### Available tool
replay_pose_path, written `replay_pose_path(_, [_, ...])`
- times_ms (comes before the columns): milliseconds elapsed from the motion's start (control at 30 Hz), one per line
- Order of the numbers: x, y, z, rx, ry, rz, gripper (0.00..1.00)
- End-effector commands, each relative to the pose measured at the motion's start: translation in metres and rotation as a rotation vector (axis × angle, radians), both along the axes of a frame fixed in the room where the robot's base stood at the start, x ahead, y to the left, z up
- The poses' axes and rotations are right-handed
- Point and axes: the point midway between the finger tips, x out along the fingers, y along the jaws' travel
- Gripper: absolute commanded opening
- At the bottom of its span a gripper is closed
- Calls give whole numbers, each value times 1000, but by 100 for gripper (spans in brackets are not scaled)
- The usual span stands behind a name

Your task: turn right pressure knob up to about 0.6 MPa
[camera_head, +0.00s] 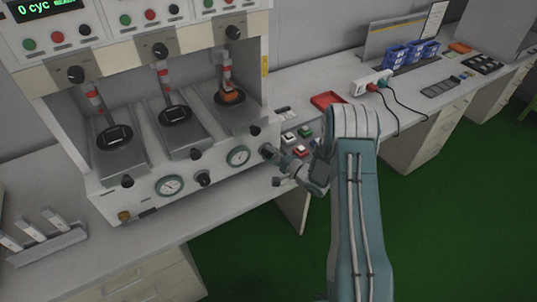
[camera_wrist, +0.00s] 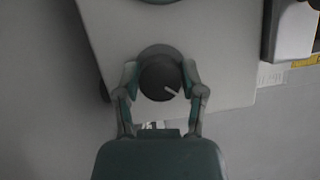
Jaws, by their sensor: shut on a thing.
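The right pressure knob is a round black knob with a white pointer line; in the wrist view the knob (camera_wrist: 160,78) sits between my two fingers, its pointer slanting down to the right. My gripper (camera_wrist: 160,80) is shut on it, one finger on each side. In the head view my gripper (camera_head: 272,154) reaches the lower right of the machine's front, mostly hiding the knob. The right pressure gauge (camera_head: 238,156) has a white dial and green rim just left of the gripper; its needle is too small to read.
The test machine (camera_head: 150,212) carries another gauge (camera_head: 170,185) and a black knob (camera_head: 203,179) to the left. Coloured buttons (camera_head: 304,132), a red tray (camera_head: 327,100) and a power strip (camera_head: 371,82) are on the bench near my arm. Green floor is open at right.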

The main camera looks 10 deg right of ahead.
Motion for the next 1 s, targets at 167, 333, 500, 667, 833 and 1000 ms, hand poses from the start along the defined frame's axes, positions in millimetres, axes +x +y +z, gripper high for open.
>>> replay_pose_path(167, [0, -3, -3, -3, 9, -11, 62])
replay_pose_path(333, [0, -2, -2, -3, 7, -7, 87])
replay_pose_path(500, [-1, 0, -1, -3, 4, -3, 87])
replay_pose_path(667, [-2, -2, -1, -3, 4, -3, 87])
replay_pose_path(833, [-18, -17, -3, -4, 5, -7, 87])
replay_pose_path(1000, [-45, -41, -5, -2, 5, -9, 87])
